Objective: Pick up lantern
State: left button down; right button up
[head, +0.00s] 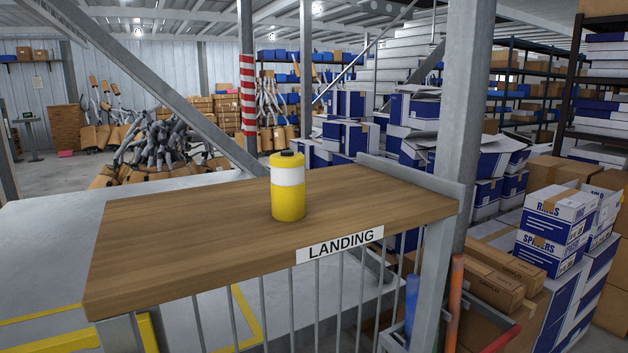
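The lantern (288,188) appears to be the yellow cylinder with a white band and a dark cap. It stands upright on a wooden board (160,240) and nothing touches it. The board's front edge carries a white label reading "LANDING" (340,244). Neither of my grippers shows in the head view.
A grey steel post (468,120) rises at the board's right end, with a low metal lip (410,178) along its right back edge. Vertical railing bars hang below the board. Stacked boxes (553,225) stand at the right. The board's left part is clear.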

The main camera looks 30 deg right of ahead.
aim_at(288, 182)
jog(key=i+l, duration=0.1)
jog(key=l, duration=1.45)
jog(key=i, duration=0.05)
